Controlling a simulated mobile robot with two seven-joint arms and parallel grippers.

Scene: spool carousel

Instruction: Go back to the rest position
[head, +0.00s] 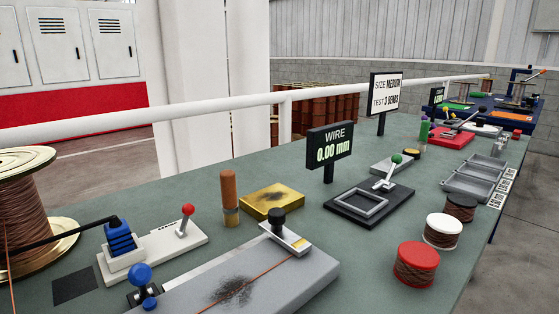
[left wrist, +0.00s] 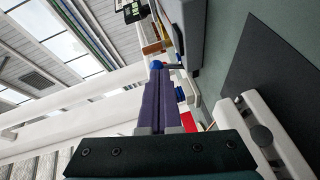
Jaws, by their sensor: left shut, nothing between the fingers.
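My left gripper (left wrist: 158,76) shows in the left wrist view, its two purple fingers pressed together and empty. A blue knob (left wrist: 157,65) appears just beyond its fingertips; I cannot tell the gap between them. Neither gripper shows in the head view. There the green bench (head: 330,220) holds a grey block (head: 235,285) with a dark smudge and an orange wire across it, and a blue ball knob (head: 139,273) at its left end. My right gripper is in neither view.
A large copper wire spool (head: 38,215) stands at the left. A white base with a red-knobbed lever (head: 187,211), a wire display (head: 329,146) and a green-knobbed lever (head: 396,159) rise from the bench. Red (head: 416,257), white (head: 443,222) and black (head: 461,201) small spools line the right edge.

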